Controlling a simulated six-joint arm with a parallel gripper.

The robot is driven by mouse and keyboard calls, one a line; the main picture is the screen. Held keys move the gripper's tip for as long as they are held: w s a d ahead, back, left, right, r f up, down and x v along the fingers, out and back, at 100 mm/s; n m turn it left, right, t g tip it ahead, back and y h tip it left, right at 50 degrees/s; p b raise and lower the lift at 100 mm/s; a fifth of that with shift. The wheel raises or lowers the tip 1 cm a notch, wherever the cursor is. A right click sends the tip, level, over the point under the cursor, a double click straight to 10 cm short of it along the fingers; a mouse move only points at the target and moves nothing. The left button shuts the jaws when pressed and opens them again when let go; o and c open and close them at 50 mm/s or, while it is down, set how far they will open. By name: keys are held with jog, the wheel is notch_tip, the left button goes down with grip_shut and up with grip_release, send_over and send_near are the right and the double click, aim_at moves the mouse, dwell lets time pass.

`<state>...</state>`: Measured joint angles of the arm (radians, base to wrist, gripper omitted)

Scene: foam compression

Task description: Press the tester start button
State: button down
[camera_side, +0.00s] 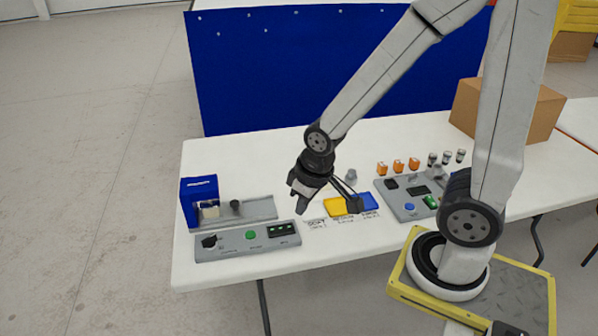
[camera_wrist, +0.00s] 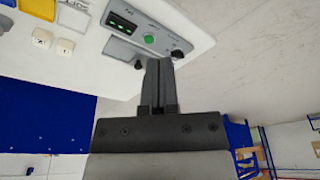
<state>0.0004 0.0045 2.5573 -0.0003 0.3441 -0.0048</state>
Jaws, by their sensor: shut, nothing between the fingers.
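The tester's grey control panel (camera_side: 228,249) lies near the table's front left edge. Its green button (camera_side: 250,235) sits between a black knob (camera_side: 209,241) and a dark display (camera_side: 281,229). Behind it stands the blue tester housing (camera_side: 198,190) with a pale block inside. My gripper (camera_side: 300,206) is shut and empty, pointing down in the air near the panel's right end. In the wrist view the shut fingers (camera_wrist: 158,62) show just below the green button (camera_wrist: 150,39) in the picture, apart from it. The knob (camera_wrist: 177,55) is visible to the right.
Yellow (camera_side: 342,207) and blue (camera_side: 369,201) squares with printed labels lie right of my gripper. A second grey panel (camera_side: 402,206) with buttons, several orange blocks (camera_side: 398,165) and a cardboard box (camera_side: 540,118) are farther right. A blue screen (camera_side: 300,70) stands behind the table.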

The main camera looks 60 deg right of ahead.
jog(key=w+d+f+n+t, duration=0.3)
jog(key=w+f+n, duration=0.15)
jog(key=w, duration=0.75)
jog(key=n+t, duration=0.4)
send_over(253, 235)
notch_tip(253, 235, down, 8)
jog(key=shift+f, duration=0.15)
jog(key=shift+f, duration=4.25)
